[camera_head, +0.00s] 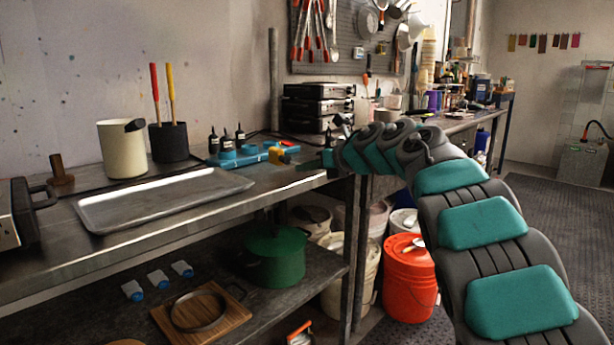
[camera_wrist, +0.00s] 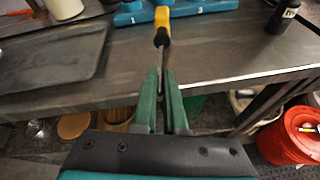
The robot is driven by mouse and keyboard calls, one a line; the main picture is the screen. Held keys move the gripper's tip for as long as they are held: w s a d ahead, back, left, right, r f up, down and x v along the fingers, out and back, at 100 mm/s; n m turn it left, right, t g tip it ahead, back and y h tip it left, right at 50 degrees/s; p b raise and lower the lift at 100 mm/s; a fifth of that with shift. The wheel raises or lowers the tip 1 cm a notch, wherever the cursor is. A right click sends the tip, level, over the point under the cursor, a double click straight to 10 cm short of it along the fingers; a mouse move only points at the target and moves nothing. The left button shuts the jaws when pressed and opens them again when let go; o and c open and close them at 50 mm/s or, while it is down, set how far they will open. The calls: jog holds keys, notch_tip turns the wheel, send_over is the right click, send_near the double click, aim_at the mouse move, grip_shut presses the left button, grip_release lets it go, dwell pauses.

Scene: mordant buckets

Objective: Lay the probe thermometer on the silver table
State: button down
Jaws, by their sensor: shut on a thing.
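The probe thermometer shows in the wrist view as a yellow handle (camera_wrist: 162,24) with a thin metal stem between my fingertips. In the head view its yellow part (camera_head: 277,155) is left of my gripper (camera_head: 322,160), at the blue rack. My gripper (camera_wrist: 160,76) is shut on the stem, with the handle pointing away from me. The handle overlaps the rack in the wrist view; I cannot tell whether they touch. The silver table (camera_head: 262,181) is the metal bench below; its bare front strip (camera_wrist: 225,60) lies under and beside the thermometer.
The blue rack (camera_wrist: 195,8) has numbered places and dark bottles near it. A grey metal tray (camera_head: 160,198) lies at left on the bench. A cream jug (camera_head: 122,150) and black holder (camera_head: 168,142) stand behind it. An orange bucket (camera_head: 409,285) is on the floor.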

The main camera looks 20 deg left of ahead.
jog(key=shift+f, duration=0.9)
jog(key=shift+f, duration=0.1)
jog(key=c, duration=1)
grip_release()
jog(key=b+v, duration=0.2)
jog(key=v, duration=1)
